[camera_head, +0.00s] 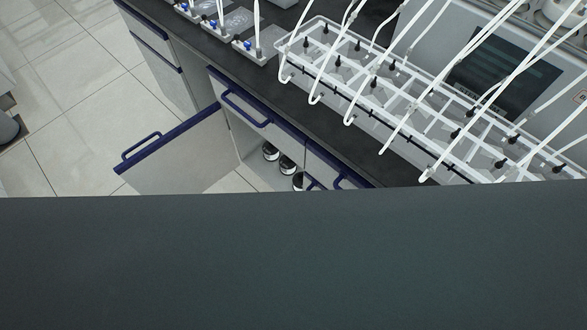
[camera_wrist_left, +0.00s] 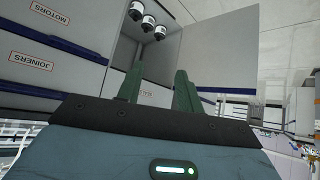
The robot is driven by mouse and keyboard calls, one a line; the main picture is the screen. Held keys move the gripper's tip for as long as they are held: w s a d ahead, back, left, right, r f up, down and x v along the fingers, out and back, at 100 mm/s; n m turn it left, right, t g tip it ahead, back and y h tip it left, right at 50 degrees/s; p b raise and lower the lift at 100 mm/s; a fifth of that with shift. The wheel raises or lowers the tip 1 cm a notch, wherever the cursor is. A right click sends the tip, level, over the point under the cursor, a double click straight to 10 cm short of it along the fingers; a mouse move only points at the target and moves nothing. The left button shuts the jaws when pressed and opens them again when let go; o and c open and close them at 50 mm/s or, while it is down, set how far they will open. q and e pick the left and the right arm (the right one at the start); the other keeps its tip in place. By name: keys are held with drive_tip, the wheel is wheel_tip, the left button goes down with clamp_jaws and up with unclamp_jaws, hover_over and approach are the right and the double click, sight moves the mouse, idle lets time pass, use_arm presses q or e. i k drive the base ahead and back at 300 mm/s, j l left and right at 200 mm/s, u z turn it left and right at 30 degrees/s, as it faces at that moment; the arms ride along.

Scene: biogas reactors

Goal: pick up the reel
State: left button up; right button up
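Several round reels, white with black, stand in a row inside an open cabinet. In the head view the reels (camera_head: 287,165) are partly hidden by the cabinet front and by what blocks the lower half of the picture. In the left wrist view the reels (camera_wrist_left: 148,22) are at the top, beyond the fingers. My left gripper (camera_wrist_left: 160,70) has its two green fingers apart, with nothing between them. It is short of the reels and touches none of them. The left gripper does not show in the head view, and my right gripper is not in view.
The cabinet door (camera_head: 175,150) with a blue edge stands open to the left. A dark worktop (camera_head: 330,120) above the cabinet carries a rack (camera_head: 370,85) with white tubes. Labelled drawers (camera_wrist_left: 50,60) with blue edges are left of the opening. Tiled floor (camera_head: 70,90) is clear.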

sight(287, 167)
drive_tip(key=i+j+z, duration=0.15)
drive_tip(key=z, duration=0.3)
drive_tip(key=i+j+z, duration=0.1)
drive_tip(key=j+z, duration=0.15)
drive_tip(key=z, duration=0.2)
drive_tip(key=j+z, duration=0.3)
drive_tip(key=z, duration=0.15)
drive_tip(key=i, duration=0.05)
